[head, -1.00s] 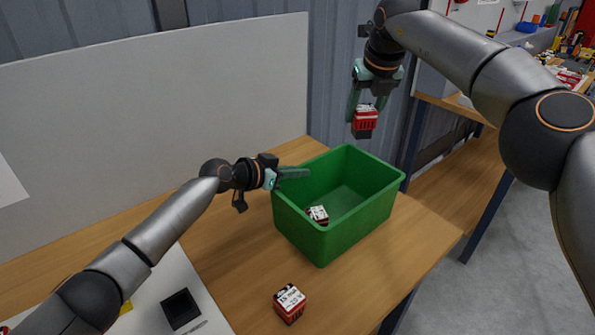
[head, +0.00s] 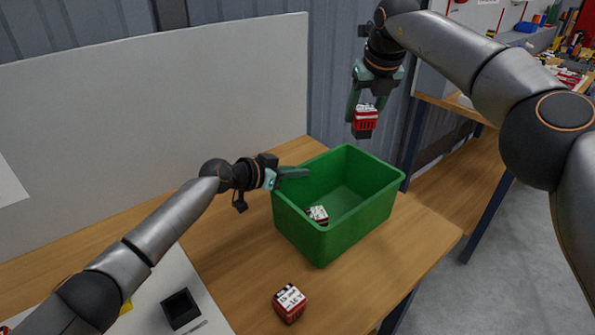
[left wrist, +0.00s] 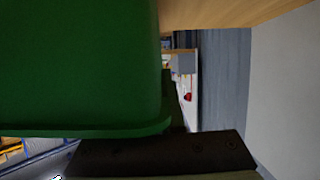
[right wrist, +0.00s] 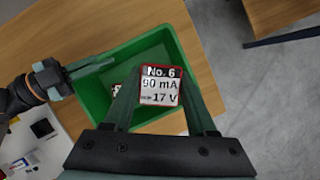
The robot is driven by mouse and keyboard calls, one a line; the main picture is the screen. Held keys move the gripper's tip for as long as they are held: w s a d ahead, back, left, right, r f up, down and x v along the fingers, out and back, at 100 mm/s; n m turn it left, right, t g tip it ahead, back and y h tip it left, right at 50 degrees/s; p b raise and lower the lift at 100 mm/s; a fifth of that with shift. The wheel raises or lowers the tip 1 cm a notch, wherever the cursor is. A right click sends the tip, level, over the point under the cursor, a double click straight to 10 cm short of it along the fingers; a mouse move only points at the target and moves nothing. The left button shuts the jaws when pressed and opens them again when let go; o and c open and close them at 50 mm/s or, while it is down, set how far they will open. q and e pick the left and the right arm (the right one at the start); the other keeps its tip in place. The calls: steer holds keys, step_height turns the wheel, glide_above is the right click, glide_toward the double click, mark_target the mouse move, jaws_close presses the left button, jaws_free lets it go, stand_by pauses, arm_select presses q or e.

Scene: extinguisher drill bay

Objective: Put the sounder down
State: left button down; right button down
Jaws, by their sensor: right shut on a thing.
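The sounder (head: 365,120) is a small red block with a dark lower part and a white label. In the right wrist view its label (right wrist: 160,85) reads No. 6, 90 mA, 17 V. My right gripper (head: 368,104) is shut on it and holds it in the air, above and towards the back right of the green bin (head: 335,240). A similar red and white block (head: 318,215) lies inside the bin. My left gripper (head: 300,173) is at the bin's left rim; its finger opening cannot be made out. The bin's wall (left wrist: 75,65) fills much of the left wrist view.
Another red block with a white label (head: 290,302) sits on the wooden table (head: 235,255) in front of the bin. A small black box (head: 181,308) stands on a white sheet at the front left. A pale board (head: 170,105) stands behind the table.

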steer(key=shift+f, duration=0.1)
steer(key=shift+n+y, duration=0.3)
steer(key=shift+n, duration=0.5)
steer(key=shift+s+a+f, duration=0.3)
steer(key=shift+a+f, duration=0.1)
steer(key=shift+f, duration=3.25)
steer(key=shift+s+a+f, duration=0.3)
steer(key=shift+a+f, duration=0.05)
steer(key=shift+f, duration=3.3)
steer(key=shift+s+a+f, duration=0.3)
steer(key=shift+a+f, duration=0.1)
steer(key=shift+f, duration=3.25)
steer(key=shift+f, duration=0.2)
steer(key=shift+c, duration=1)
jaws_free()
steer(key=v, duration=1.2)
steer(key=shift+r, duration=0.2)
